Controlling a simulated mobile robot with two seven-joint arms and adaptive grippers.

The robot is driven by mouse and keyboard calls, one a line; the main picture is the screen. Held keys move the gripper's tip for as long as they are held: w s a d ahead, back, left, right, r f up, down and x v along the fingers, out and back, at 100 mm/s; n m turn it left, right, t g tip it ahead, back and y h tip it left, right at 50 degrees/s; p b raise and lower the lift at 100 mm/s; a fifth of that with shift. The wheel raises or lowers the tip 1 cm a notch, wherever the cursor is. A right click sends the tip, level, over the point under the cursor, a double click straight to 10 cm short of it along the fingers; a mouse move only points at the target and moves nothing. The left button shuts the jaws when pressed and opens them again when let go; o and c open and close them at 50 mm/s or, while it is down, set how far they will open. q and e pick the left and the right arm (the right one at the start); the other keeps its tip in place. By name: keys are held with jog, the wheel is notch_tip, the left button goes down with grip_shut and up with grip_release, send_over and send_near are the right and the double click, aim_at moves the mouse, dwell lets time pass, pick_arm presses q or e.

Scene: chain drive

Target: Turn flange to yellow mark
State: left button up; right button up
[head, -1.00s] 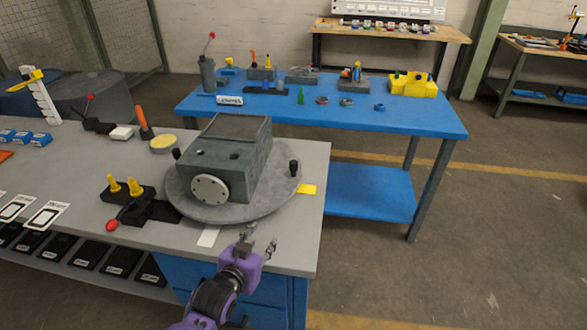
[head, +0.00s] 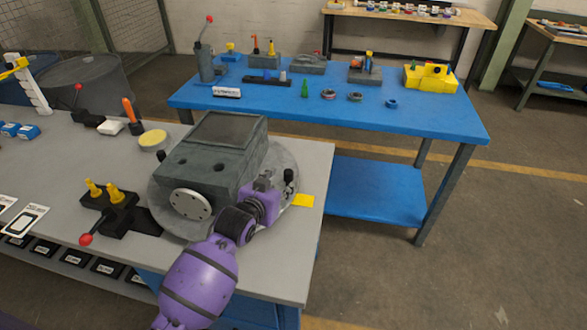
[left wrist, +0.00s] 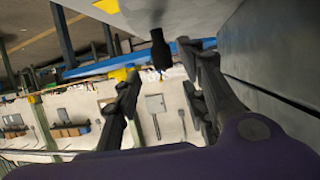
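A grey gearbox housing (head: 212,155) sits on a round grey turntable (head: 160,200). Its light round flange (head: 190,204) faces the front of the bench. The yellow mark (head: 303,200) lies on the bench at the turntable's right; it also shows in the left wrist view (left wrist: 107,6). A black upright peg (head: 289,176) stands on the turntable's right rim. My left gripper (head: 277,185) is beside the housing's right side, close to the peg. In the left wrist view its fingers (left wrist: 158,64) are apart, with the peg (left wrist: 160,48) ahead between the tips; contact is unclear. My right gripper is out of view.
A black block with yellow pegs (head: 108,197) and a red-knobbed lever (head: 86,239) stand left of the turntable. A round yellow-topped piece (head: 152,140) is behind it. A blue table (head: 330,118) with parts stands beyond the bench.

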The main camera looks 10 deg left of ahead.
aim_at(287, 178)
pick_arm(q)
jog(key=x, duration=0.3)
jog(key=shift+w+d+f, duration=0.1)
jog(key=shift+w, duration=0.2)
jog(key=x, duration=0.2)
jog(key=shift+w+f, duration=0.15)
jog(key=shift+w, duration=0.2)
jog(key=shift+f, duration=0.1)
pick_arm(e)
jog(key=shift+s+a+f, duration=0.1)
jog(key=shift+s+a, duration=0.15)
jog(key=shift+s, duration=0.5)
pick_arm(q)
grip_shut()
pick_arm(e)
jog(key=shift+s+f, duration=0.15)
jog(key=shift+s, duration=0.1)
